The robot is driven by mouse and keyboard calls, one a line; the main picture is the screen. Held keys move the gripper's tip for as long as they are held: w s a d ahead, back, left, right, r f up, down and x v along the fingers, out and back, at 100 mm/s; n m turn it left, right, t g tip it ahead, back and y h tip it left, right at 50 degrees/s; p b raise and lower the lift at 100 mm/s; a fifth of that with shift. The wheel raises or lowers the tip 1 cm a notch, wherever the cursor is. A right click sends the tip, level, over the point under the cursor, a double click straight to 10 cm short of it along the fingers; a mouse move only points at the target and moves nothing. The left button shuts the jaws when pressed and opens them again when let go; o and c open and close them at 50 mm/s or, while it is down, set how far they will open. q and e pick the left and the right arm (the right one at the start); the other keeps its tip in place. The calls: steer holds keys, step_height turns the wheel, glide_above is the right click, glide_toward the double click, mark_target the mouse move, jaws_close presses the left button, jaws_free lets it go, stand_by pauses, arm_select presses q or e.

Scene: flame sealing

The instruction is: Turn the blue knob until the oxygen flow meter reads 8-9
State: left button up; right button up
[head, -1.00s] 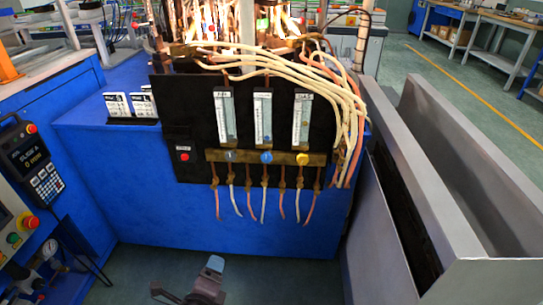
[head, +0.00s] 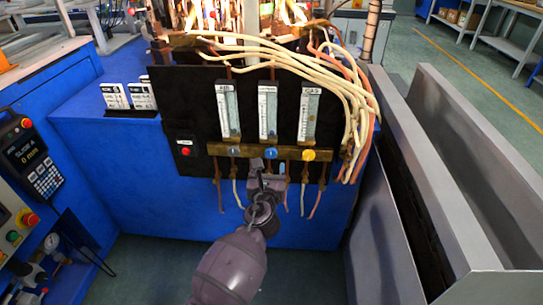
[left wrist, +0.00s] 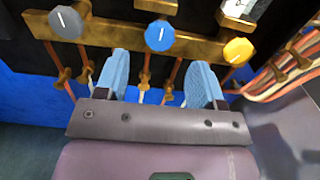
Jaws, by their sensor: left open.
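The blue knob (head: 270,153) sits in the middle of a brass bar, below the middle flow meter (head: 267,112). In the left wrist view the blue knob (left wrist: 159,36) faces me, with a white mark on it. My left gripper (head: 268,183) is just below the knob, with its two light blue fingers apart and empty. In the left wrist view the left gripper (left wrist: 160,82) points up, and the knob lies beyond and between its fingertips. I cannot read the meter's value. My right gripper is out of view.
A grey knob (left wrist: 66,23) and a yellow knob (left wrist: 238,51) flank the blue one on the brass bar (left wrist: 110,35). Hoses hang below the bar. Flames burn above the black panel (head: 190,90). A grey metal trough (head: 430,180) stands at the right.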

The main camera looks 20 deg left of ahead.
mark_target(271, 155)
arm_select(q)
steer(key=x, duration=0.4)
steer(key=shift+w+a+f+b, duration=0.1)
steer(key=shift+w+f+b, duration=0.05)
steer(key=shift+w+b, duration=0.25)
steer(key=shift+w+a, duration=0.2)
steer(key=shift+w, duration=0.4)
steer(key=c, duration=0.9)
